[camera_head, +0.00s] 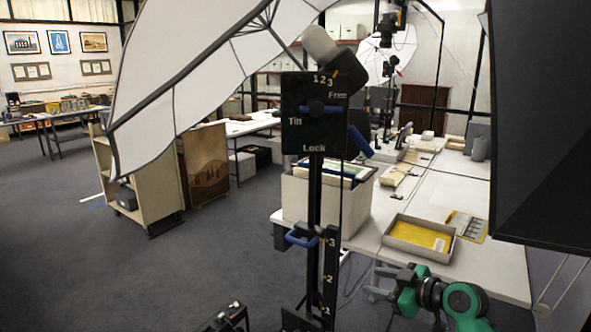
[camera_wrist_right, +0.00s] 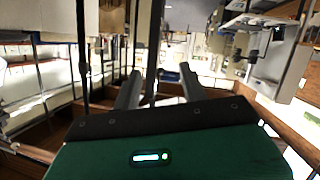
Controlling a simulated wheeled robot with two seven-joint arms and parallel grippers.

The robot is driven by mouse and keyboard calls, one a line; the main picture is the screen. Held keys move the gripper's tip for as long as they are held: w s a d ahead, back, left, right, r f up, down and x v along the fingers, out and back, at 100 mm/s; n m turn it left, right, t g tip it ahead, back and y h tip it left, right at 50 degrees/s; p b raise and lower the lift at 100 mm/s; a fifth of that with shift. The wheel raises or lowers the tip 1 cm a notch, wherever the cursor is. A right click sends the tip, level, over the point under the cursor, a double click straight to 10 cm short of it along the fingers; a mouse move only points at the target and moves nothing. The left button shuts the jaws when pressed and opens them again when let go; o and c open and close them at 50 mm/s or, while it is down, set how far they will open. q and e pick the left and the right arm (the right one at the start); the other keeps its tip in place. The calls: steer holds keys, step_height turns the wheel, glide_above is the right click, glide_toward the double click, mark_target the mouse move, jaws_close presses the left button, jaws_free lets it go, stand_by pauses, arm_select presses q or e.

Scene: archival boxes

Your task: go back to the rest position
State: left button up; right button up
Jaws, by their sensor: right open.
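My right gripper (camera_wrist_right: 160,78) shows in the right wrist view with its two grey fingers apart and nothing between them. Its green and black body fills the bottom of that view. In the head view, green and black parts of my right arm show at the bottom right, in front of the white table (camera_head: 480,262). My left gripper is not in view.
A black camera stand (camera_head: 315,200) rises close in front. A white umbrella (camera_head: 190,90) hangs at upper left, and a large dark panel (camera_head: 545,130) blocks the right. On the table are a box of folders (camera_head: 308,205) and a shallow tray (camera_head: 400,243). Floor at left is clear.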

steer(key=s+f+m+g+h, duration=0.3)
steer(key=s+f+m+h, duration=0.15)
steer(key=s+f, duration=1.2)
steer(key=s+d+f+m+g+h, duration=0.2)
steer(key=s+f+m+h, duration=0.1)
steer(key=s, duration=0.8)
steer(key=s+d+f+m+g+h, duration=0.1)
steer(key=s+f+m+g+h, duration=0.15)
steer(key=s, duration=0.85)
step_height(320, 180, down, 33)
steer(key=s, duration=0.1)
steer(key=s+d+f+g, duration=0.1)
steer(key=s+d+f, duration=0.2)
steer(key=s+f, duration=1.5)
steer(key=shift+s+d+g, duration=0.2)
steer(key=shift+s+g, duration=0.15)
steer(key=shift+s, duration=0.15)
